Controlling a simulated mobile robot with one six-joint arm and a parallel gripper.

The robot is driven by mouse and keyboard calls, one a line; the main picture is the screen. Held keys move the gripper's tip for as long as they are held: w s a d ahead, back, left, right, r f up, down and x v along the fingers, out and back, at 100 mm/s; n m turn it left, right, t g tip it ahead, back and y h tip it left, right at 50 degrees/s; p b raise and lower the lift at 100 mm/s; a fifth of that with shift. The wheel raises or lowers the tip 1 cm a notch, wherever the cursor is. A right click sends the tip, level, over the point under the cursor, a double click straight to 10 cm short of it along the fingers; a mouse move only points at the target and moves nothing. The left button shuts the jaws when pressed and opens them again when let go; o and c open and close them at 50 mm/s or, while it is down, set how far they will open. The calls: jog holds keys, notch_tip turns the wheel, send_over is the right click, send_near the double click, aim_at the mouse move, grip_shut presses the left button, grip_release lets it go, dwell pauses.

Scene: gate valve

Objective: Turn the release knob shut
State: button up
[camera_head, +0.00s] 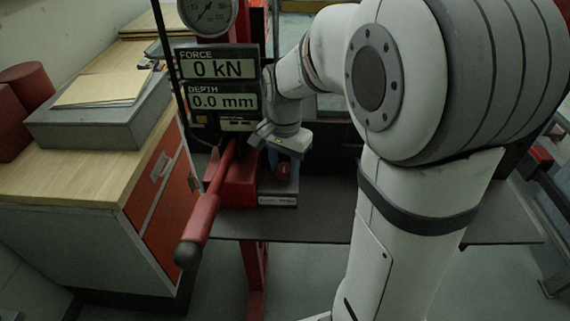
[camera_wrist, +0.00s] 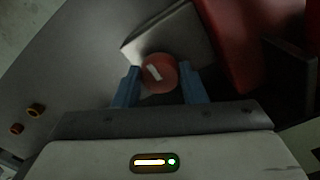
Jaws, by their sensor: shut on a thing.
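The release knob (camera_wrist: 159,74) is a round red knob with a pale mark on its face. In the wrist view it sits between the two blue fingers of my gripper (camera_wrist: 160,88), which are shut on its sides. In the head view the knob (camera_head: 283,171) shows as a small red spot below my wrist, at the front of the press. My gripper (camera_head: 284,160) is partly hidden there by my own wrist. The pale mark on the knob slants slightly in the wrist view.
A long red lever (camera_head: 208,205) with a dark end ball slants forward, left of my gripper. A display (camera_head: 218,82) reads 0 kN and 0.0 mm, below a round gauge (camera_head: 208,14). A wooden bench (camera_head: 100,190) with a grey box (camera_head: 95,125) stands at left.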

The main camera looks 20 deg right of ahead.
aim_at(285, 167)
jog(key=shift+w+r, duration=0.1)
jog(key=o, duration=1)
notch_tip(285, 167, up, 8)
jog(key=shift+f+b, duration=0.15)
jog(key=shift+b, duration=0.15)
jog(key=s+f+n+t, duration=0.1)
jog(key=s+n, duration=0.2)
jog(key=s, duration=0.2)
jog(key=s+f+n+t, duration=0.1)
jog(key=s+n, duration=0.2)
jog(key=s, duration=0.2)
jog(key=s+f+n+t, duration=0.1)
jog(key=s+f+n, duration=0.1)
jog(key=s, duration=0.3)
jog(key=shift+d+f+n, duration=0.1)
jog(key=shift+d+n, duration=0.25)
jog(key=shift+n, duration=0.25)
